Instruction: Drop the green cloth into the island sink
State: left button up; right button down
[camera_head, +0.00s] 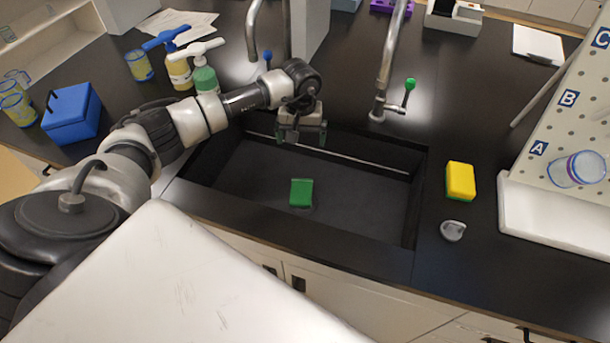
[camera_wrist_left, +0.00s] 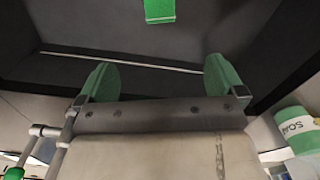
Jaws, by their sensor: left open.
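The green cloth (camera_head: 301,192) lies folded on the floor of the black island sink (camera_head: 345,213), a little left of the middle. My left gripper (camera_head: 301,138) is above the sink's back part, behind the cloth and apart from it. In the left wrist view its two green fingertips (camera_wrist_left: 160,78) are spread with nothing between them, and the cloth (camera_wrist_left: 160,10) shows at the top edge. My right gripper does not show in either view.
Two taps (camera_head: 388,65) stand behind the sink. Soap bottles (camera_head: 204,72) and a blue box (camera_head: 72,113) are on the left. A yellow sponge (camera_head: 460,181), a grey stopper (camera_head: 452,230) and a pegboard rack (camera_head: 570,140) are on the right.

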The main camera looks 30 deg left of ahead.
pick_arm(q)
notch_tip(320, 180, up, 9)
jog(key=b, duration=0.2)
jog(key=shift+f, duration=0.15)
dwell(0.3)
